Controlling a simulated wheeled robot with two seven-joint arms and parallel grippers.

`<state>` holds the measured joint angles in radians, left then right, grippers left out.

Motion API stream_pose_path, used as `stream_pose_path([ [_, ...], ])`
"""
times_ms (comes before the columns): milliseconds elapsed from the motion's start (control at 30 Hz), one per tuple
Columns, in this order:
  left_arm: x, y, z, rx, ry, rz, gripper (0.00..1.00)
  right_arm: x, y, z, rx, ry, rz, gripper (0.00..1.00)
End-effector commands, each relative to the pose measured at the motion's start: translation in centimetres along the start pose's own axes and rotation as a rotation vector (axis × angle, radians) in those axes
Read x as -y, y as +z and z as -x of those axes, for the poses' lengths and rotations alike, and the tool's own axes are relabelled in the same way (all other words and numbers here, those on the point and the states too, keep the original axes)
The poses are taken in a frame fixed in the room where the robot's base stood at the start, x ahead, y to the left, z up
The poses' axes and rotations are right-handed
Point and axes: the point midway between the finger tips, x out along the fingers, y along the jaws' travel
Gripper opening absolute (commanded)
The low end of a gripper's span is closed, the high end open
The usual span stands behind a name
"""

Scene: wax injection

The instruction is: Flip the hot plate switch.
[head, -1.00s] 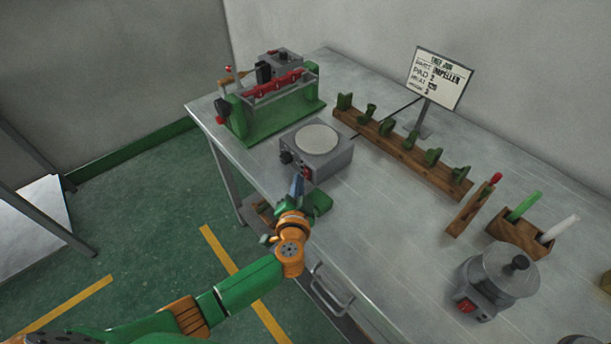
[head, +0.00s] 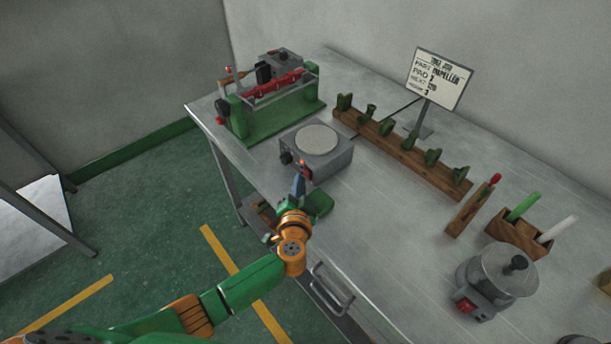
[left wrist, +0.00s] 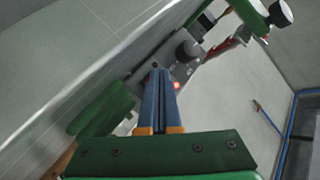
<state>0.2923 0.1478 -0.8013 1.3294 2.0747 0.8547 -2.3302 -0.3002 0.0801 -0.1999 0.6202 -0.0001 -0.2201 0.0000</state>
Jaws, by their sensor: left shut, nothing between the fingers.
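The hot plate (head: 330,162) is a grey box with a round pale top, standing near the table's front edge. A dark knob (head: 286,157) is on its front face, and a small red light (head: 303,161) glows there. My left gripper (head: 299,180) is shut and empty, its blue fingers just in front of that face. In the left wrist view the closed fingertips (left wrist: 160,74) point at the hot plate front, beside the glowing red light (left wrist: 176,86) and the knob (left wrist: 188,49). The switch itself is hidden by the fingers. I cannot tell whether they touch it.
A green fixture with red parts (head: 268,108) stands behind left of the hot plate. A wooden rack of green pieces (head: 400,148), a sign (head: 440,79), a wooden holder (head: 518,235) and a grey pot (head: 495,272) stand to the right. The table's middle is clear.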

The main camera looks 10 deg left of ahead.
Motion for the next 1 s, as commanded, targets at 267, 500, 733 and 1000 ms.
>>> stream_pose_path([
  [267,0.8,0.5,0.9,0.002,0.001,-0.001,0.00,0.0,-0.1,1.6,0.000,0.000,0.000,0.50],
  [500,0.7,0.7,0.9,0.001,0.001,0.000,0.00,0.0,-0.1,1.5,0.000,0.000,0.000,0.50],
  [733,1.9,1.3,2.3,0.003,0.001,-0.001,0.00,-0.1,-0.3,3.5,0.000,0.000,0.000,0.50],
  [1000,3.1,2.8,4.1,0.003,0.001,0.000,0.00,-0.1,-0.5,5.3,0.000,0.000,0.000,0.50],
])
